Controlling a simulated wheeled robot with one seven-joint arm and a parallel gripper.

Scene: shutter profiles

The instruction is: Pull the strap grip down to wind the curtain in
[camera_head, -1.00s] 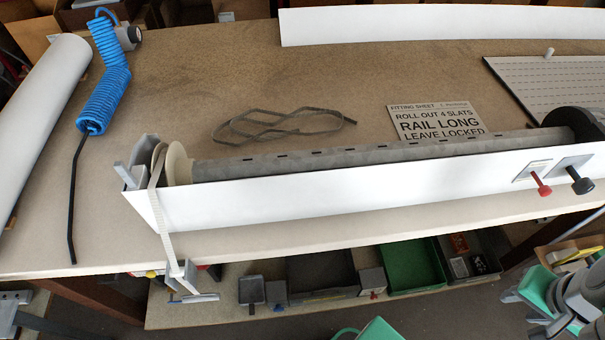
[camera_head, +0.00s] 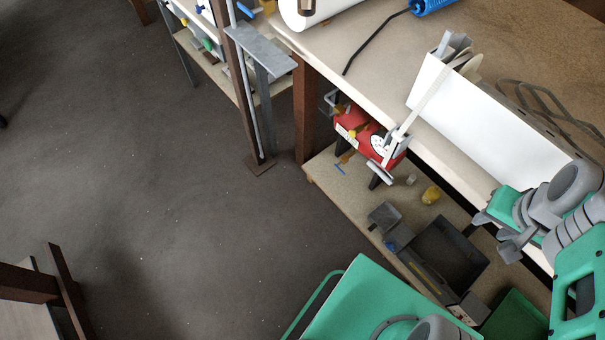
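The pale strap (camera_head: 432,98) comes off the light reel at the left end of the white shutter housing (camera_head: 490,125) and hangs over the bench's front edge. The grey strap grip (camera_head: 381,172) hangs at its lower end, in front of a red machine on the lower shelf. My gripper (camera_head: 511,243) is at the right, by the bench's front edge, well apart from the strap grip. Its fingers are too small and partly hidden to tell whether they are open. The curtain itself cannot be made out in this view.
The red machine (camera_head: 356,130) stands behind the grip. The lower shelf (camera_head: 340,190) carries dark trays (camera_head: 447,255) and small parts. A metal post (camera_head: 262,110) stands left of the bench. Open floor (camera_head: 190,200) lies at the left. My green base is at the bottom.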

